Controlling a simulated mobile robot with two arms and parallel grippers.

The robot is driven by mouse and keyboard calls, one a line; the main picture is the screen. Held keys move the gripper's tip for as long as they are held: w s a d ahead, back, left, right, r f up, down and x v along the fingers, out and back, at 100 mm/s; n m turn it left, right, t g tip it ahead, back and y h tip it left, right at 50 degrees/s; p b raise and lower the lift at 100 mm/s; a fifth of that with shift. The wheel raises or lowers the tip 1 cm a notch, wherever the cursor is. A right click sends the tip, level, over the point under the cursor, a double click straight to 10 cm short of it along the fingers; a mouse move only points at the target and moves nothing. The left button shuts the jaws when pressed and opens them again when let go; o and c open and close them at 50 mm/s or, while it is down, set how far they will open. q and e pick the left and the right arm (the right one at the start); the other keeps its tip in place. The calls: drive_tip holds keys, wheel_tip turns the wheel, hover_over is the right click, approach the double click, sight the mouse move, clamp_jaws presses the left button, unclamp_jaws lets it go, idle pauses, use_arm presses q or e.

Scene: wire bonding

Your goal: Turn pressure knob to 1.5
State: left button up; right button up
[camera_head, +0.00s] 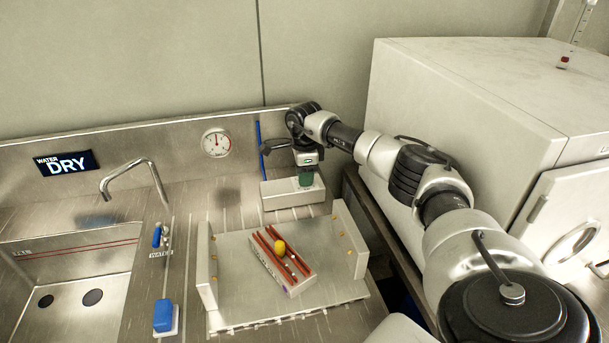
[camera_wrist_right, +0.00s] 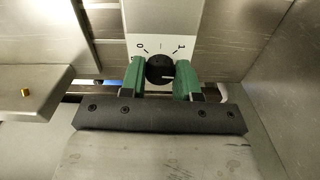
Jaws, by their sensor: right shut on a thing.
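The black pressure knob (camera_wrist_right: 160,68) sits on a white panel (camera_wrist_right: 150,18) marked "0" and "1" in the right wrist view. Its white mark points to the right of that picture, past the "1". My right gripper (camera_wrist_right: 161,80) is shut on the knob, with one green finger on each side. In the head view, my right gripper (camera_head: 306,180) points down at the pale block (camera_head: 285,202) at the back of the bench, and hides the knob. A round pressure gauge (camera_head: 216,143) is on the back wall; its reading is too small to tell. My left gripper is not in view.
A sink with a faucet (camera_head: 128,175) and a "WATER DRY" sign (camera_head: 66,163) are left. A large white cabinet (camera_head: 465,100) stands right, close to my right arm.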

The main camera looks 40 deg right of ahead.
drive_tip(key=shift+r+n, duration=0.1)
drive_tip(key=shift+n, duration=0.6)
drive_tip(key=o, duration=0.9)
wheel_tip(320, 180, up, 11)
drive_tip(key=shift+f+b, duration=0.1)
drive_tip(key=shift+b, duration=0.35)
